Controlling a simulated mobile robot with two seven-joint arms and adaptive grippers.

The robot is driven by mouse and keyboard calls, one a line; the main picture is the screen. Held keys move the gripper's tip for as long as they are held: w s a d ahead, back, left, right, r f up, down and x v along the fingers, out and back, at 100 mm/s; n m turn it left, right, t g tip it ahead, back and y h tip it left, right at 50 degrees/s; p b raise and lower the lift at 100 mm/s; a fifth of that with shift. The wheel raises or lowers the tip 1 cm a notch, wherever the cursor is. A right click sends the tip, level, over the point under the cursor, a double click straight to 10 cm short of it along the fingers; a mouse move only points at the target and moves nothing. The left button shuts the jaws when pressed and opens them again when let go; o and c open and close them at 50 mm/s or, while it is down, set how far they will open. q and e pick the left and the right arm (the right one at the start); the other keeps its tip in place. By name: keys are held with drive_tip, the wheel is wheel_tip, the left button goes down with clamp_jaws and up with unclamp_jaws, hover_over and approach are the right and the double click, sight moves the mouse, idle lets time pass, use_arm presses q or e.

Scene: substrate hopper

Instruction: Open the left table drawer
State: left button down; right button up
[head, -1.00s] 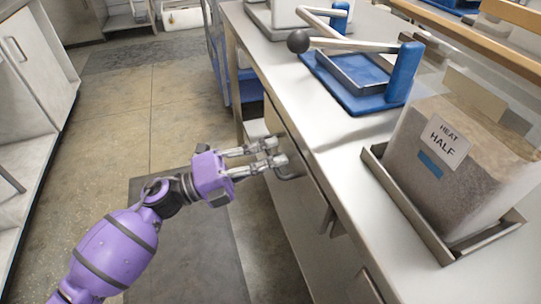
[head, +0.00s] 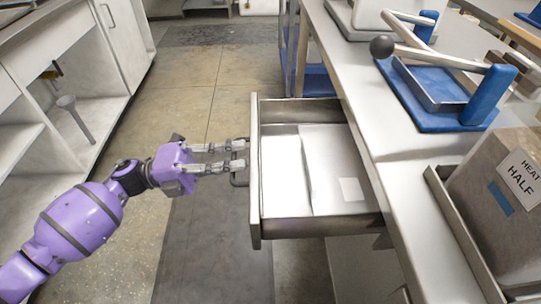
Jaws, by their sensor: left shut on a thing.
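The left table drawer (head: 254,205) stands pulled well out from the steel table (head: 395,185), towards the left. Its metal front faces my left arm, and white sheets (head: 325,160) lie flat inside. My left gripper (head: 238,157) is shut on the drawer's handle (head: 240,176), on the outer side of the drawer front. Its fingers partly cover the handle. My right gripper is not in view.
White cabinets (head: 100,85) line the left. The floor aisle (head: 225,95) between is clear.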

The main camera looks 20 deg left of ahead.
use_arm(q)
drive_tip(key=r+v, duration=0.1)
drive_tip(key=v, duration=0.6)
drive_tip(key=shift+a, duration=0.45)
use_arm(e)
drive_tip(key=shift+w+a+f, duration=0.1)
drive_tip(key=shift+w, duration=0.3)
use_arm(q)
drive_tip(key=shift+s+r, duration=0.1)
drive_tip(key=shift+s, duration=0.05)
drive_tip(key=c, duration=1.9)
unclamp_jaws()
drive_tip(key=shift+c, duration=0.2)
drive_tip(key=shift+o, duration=0.5)
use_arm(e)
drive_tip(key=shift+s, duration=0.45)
